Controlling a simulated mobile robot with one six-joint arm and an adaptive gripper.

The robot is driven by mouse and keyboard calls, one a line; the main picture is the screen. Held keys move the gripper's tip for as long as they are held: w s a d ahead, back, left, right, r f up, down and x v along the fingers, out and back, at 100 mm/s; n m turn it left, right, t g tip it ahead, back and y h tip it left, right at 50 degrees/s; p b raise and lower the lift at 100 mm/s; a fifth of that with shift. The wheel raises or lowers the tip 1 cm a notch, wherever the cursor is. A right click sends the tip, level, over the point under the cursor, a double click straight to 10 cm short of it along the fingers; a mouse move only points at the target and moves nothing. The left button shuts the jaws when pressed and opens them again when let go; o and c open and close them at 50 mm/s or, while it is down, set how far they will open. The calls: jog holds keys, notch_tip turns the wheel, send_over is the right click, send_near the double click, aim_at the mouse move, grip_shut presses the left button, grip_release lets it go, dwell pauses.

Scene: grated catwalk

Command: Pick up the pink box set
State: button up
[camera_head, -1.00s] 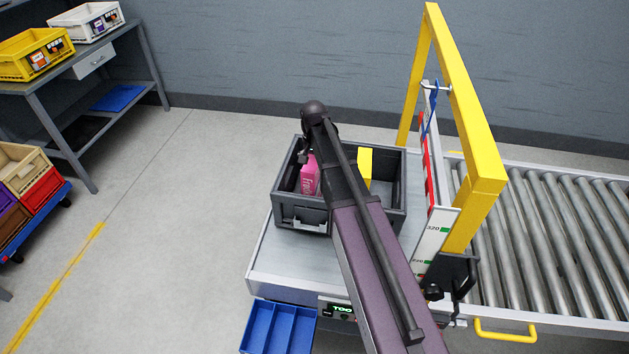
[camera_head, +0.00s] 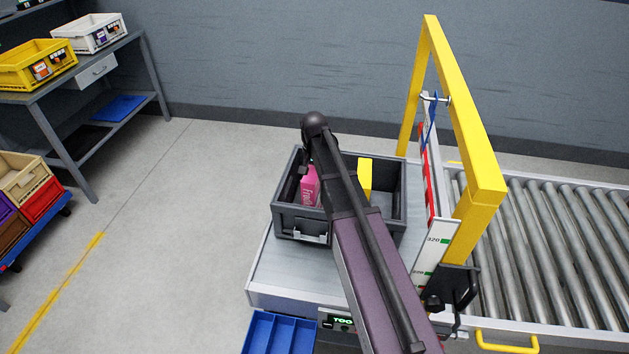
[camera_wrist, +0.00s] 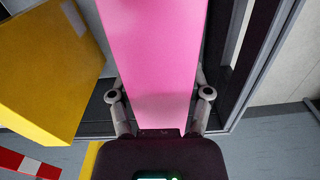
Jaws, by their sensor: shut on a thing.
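The pink box set (camera_head: 311,186) shows in the head view at the left side of a dark grey crate (camera_head: 302,223), partly hidden by my arm. In the wrist view the pink box (camera_wrist: 153,62) fills the middle, between the fingers of my gripper (camera_wrist: 160,100). My gripper is shut on it. I cannot tell whether the box touches the crate floor. A yellow box (camera_head: 365,177) stands in the same crate, right of my arm; it shows in the wrist view at the left (camera_wrist: 45,65).
The crate sits on a metal platform (camera_head: 285,270) beside a roller conveyor (camera_head: 560,250). A yellow frame (camera_head: 482,200) and a red and white height gauge (camera_head: 432,240) stand right of the crate. A blue divided tray (camera_head: 278,333) is at the front. Open floor lies to the left.

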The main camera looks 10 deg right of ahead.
jog(key=shift+r, duration=0.2)
notch_tip(320, 180, up, 10)
jog(key=p, duration=1)
jog(key=shift+f, duration=0.25)
jog(key=shift+r, duration=0.1)
